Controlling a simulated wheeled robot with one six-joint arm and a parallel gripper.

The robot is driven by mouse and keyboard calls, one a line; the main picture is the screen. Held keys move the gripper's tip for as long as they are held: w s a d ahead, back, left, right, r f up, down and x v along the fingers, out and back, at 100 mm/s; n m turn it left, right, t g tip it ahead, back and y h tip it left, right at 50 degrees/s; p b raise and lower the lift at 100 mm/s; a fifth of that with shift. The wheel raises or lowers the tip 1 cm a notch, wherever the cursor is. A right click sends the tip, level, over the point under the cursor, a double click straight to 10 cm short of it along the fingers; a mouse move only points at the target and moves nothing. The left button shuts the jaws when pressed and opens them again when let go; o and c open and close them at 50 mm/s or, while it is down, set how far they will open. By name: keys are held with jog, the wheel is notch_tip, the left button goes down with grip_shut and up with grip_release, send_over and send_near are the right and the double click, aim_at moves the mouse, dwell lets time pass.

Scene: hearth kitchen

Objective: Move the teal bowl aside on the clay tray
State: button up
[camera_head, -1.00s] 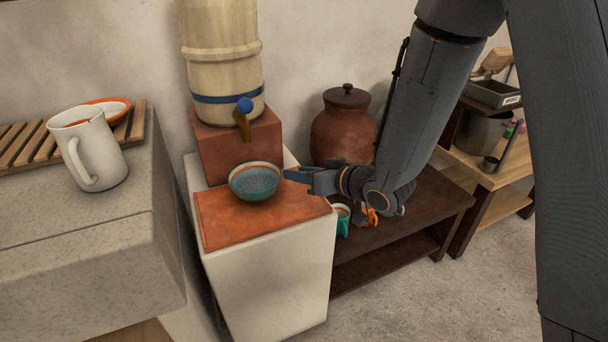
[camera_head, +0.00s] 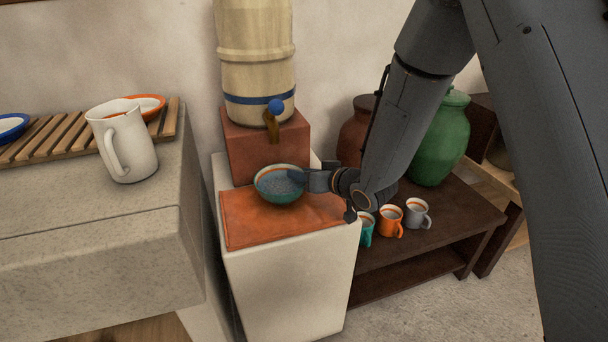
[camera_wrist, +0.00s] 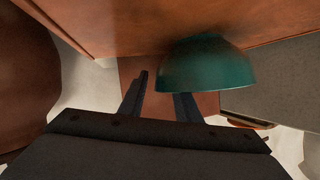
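The teal bowl (camera_head: 272,193), speckled grey-blue inside with an orange line near its rim, stands upright on the orange-brown clay tray (camera_head: 250,232). My gripper (camera_head: 302,178) reaches in from the right at the bowl's right rim. In the wrist view, which looks upside down, the bowl (camera_wrist: 205,68) is right of centre. My gripper (camera_wrist: 160,92) is open there: one finger is clear of the bowl on the left, and the other finger's tip is hidden behind the bowl's wall, seemingly inside the rim. A gap shows between the left finger and the bowl.
A barrel dispenser (camera_head: 255,60) with a blue-knobbed tap stands on a clay block (camera_head: 262,150) behind the bowl. A white pitcher (camera_head: 122,145) is on the left counter. Several mugs, including an orange one (camera_head: 390,220), and a green jar (camera_head: 440,140) are on the dark bench at right.

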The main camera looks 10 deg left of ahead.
jog(key=shift+c, duration=0.3)
grip_shut()
jog(key=shift+s+f, duration=0.1)
dwell(1.0)
